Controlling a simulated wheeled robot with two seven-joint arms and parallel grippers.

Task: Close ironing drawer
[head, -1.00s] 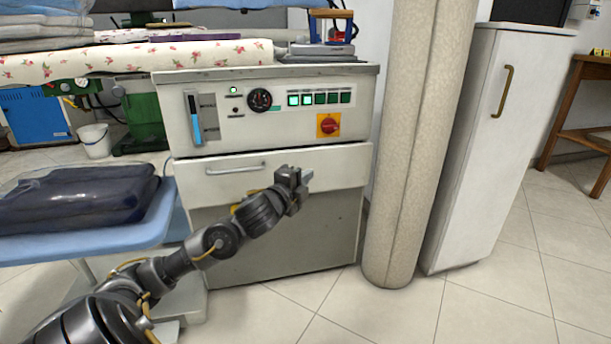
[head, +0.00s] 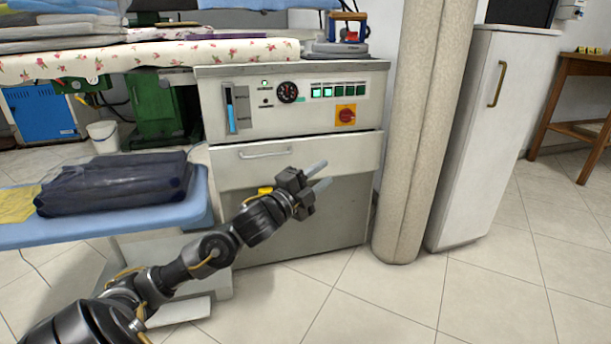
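The ironing drawer (head: 235,172) is the wide, pale front under the control panel of the ironing machine (head: 290,122). Its metal handle (head: 265,153) is at the upper left. The drawer front lies close under the panel; I cannot tell whether it is fully flush. My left gripper (head: 328,172) is in front of the drawer's right half, with its two pale fingers apart and nothing between them. It overlaps the drawer's lower edge in the picture; I cannot tell whether it touches. My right gripper is not in view.
A blue board (head: 190,218) with a dark wrapped bundle (head: 115,183) stands to the left of the machine. A beige column (head: 420,130) and a white cabinet (head: 475,140) stand to the right. An iron (head: 345,38) sits on top. The tiled floor (head: 400,305) in front is clear.

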